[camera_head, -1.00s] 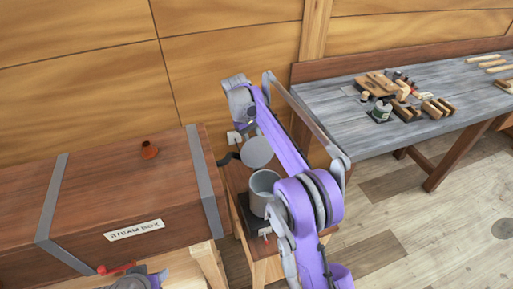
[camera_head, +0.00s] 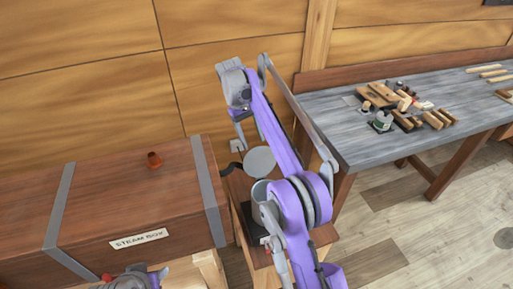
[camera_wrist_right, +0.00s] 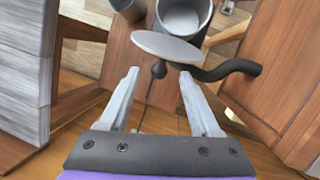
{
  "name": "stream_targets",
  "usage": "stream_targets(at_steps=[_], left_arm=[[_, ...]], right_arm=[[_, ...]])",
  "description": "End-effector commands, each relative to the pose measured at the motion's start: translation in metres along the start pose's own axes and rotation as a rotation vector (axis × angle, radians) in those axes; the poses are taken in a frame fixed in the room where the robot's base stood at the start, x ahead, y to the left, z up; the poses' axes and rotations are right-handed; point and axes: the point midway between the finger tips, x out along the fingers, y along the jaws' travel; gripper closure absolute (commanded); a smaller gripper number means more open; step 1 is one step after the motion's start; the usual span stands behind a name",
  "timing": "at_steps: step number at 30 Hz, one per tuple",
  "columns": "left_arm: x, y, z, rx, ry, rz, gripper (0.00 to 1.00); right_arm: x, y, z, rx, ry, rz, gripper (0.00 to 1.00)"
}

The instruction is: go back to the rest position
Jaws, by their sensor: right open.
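My right gripper (camera_head: 250,138) is open and hangs over the small stand by the wall, above a round grey lid (camera_head: 260,160). In the right wrist view my right gripper (camera_wrist_right: 160,76) has its two fingers apart. A grey pot (camera_head: 259,190) stands close by, partly hidden by my right arm. Part of my left arm (camera_head: 135,279) shows at the bottom edge; its gripper is not visible.
A grey workbench (camera_head: 350,130) with wooden tools is at right. A black pipe (camera_wrist_right: 225,70) curves beside the pot. The floor (camera_head: 430,225) is clear front right.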

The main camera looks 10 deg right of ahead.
Motion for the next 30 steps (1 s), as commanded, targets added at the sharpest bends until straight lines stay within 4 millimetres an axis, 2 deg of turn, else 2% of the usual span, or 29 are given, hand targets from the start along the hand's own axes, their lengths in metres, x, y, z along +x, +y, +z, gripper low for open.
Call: stream_targets(at_steps=[1,6,22,26,30], left_arm=[[-0.004,0.0,-0.008,0.0,0.009,0.0,0.5],[-0.007,0.0,-0.014,0.0,0.016,0.0,0.5],[-0.007,0.0,-0.013,0.0,0.015,0.0,0.5],[-0.007,0.0,-0.013,0.0,0.015,0.0,0.5],[-0.007,0.0,-0.013,0.0,0.015,0.0,0.5]], right_arm=[[-0.013,0.001,-0.001,0.001,0.005,0.001,0.36],[-0.025,0.001,-0.001,0.001,0.003,0.001,0.36],[-0.025,0.0,0.001,0.001,0.003,0.0,0.36],[-0.032,0.002,0.01,0.012,0.033,-0.003,0.36],[-0.043,0.004,0.033,0.038,0.113,-0.011,0.36]])
